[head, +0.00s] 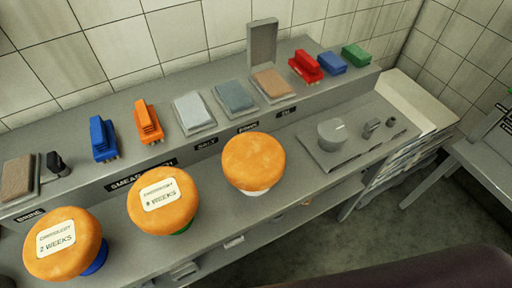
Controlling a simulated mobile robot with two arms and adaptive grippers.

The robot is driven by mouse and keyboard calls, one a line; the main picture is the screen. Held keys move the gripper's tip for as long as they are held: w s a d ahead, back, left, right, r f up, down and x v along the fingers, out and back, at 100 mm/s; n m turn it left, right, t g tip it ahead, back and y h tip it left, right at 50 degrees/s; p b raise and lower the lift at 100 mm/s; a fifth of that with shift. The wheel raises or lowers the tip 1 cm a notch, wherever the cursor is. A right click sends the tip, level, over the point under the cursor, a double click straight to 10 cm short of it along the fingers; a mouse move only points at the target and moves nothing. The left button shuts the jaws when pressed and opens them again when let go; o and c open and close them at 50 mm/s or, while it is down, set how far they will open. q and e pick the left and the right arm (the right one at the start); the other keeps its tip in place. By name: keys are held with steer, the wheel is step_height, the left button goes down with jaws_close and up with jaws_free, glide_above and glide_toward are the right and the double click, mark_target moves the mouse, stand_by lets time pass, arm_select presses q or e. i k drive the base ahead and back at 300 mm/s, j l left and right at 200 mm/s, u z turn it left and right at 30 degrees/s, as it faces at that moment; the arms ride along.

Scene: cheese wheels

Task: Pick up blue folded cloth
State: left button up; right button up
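The blue-grey folded cloth (234,96) lies flat on a thin grey tray on the raised back shelf, near the middle of the head view. A pale grey folded cloth (193,109) lies on its own tray just to its left. A tan folded cloth (271,84) lies on a tray just to its right. Nothing covers the blue-grey cloth. Neither of my grippers is in view.
Blue (103,137) and orange (147,120) brushes stand left on the shelf (72,126); red (306,66), blue (332,63) and green (356,55) ones stand right. Three orange cheese wheels (253,162) stand in front, lower. A grey upright panel (262,43) stands behind.

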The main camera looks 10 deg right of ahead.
mark_target(335, 66)
steer(key=l+u, duration=0.1)
steer(key=u, duration=0.7)
steer(key=l+u, duration=0.25)
steer(key=l, duration=0.15)
steer(key=k+l+u, duration=0.15)
steer(key=l+u, duration=0.15)
steer(key=k+l+u, duration=0.1)
steer(key=l+u, duration=0.15)
steer(key=l, duration=0.2)
steer(key=k+l+u, duration=0.15)
steer(key=l+u, duration=0.15)
steer(key=k+l+u, duration=0.25)
steer(key=i+l, duration=0.05)
